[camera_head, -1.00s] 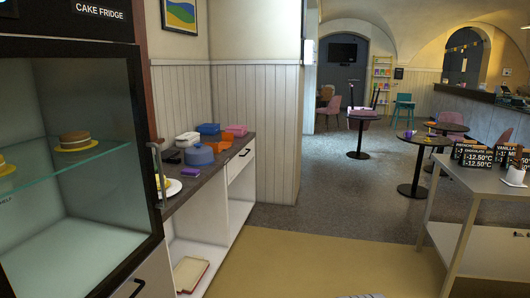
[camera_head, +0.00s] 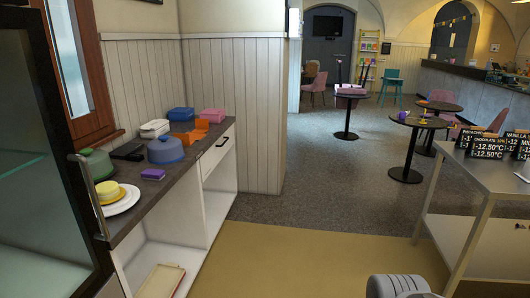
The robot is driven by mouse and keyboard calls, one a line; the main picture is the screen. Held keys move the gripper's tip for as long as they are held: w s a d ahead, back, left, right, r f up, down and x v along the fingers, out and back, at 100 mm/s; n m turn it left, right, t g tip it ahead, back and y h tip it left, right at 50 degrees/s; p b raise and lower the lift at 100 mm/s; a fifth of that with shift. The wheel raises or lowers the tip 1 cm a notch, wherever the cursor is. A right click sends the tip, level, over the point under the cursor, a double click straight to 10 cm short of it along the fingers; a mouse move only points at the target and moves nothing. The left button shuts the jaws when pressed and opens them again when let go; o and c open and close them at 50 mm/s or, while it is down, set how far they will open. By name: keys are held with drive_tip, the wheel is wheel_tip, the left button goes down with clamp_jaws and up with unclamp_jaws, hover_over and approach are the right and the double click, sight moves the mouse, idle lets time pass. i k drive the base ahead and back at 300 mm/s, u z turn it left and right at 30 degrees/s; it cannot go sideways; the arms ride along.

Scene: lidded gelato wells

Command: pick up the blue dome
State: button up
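The blue dome (camera_head: 165,150) is a rounded lid with a small knob on top. It sits on the dark counter (camera_head: 187,167) at the left, between a purple block (camera_head: 153,174) in front and an orange item (camera_head: 190,136) behind. Part of my arm shows at the bottom right edge, well apart from the dome. My gripper's fingers are not visible.
A green dome (camera_head: 96,164), a dark flat item (camera_head: 128,151) and a white plate with a yellow cake (camera_head: 110,193) share the counter. The fridge's glass door (camera_head: 40,200) is at left. A grey table (camera_head: 480,172) stands right. The tan floor (camera_head: 300,255) between is clear.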

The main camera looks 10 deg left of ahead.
sight(164, 150)
drive_tip(key=u, duration=0.05)
drive_tip(key=i, duration=2.05)
drive_tip(key=u, duration=0.75)
drive_tip(key=i, duration=0.95)
drive_tip(key=u, duration=1.55)
drive_tip(key=i, duration=0.9)
drive_tip(key=u, duration=0.7)
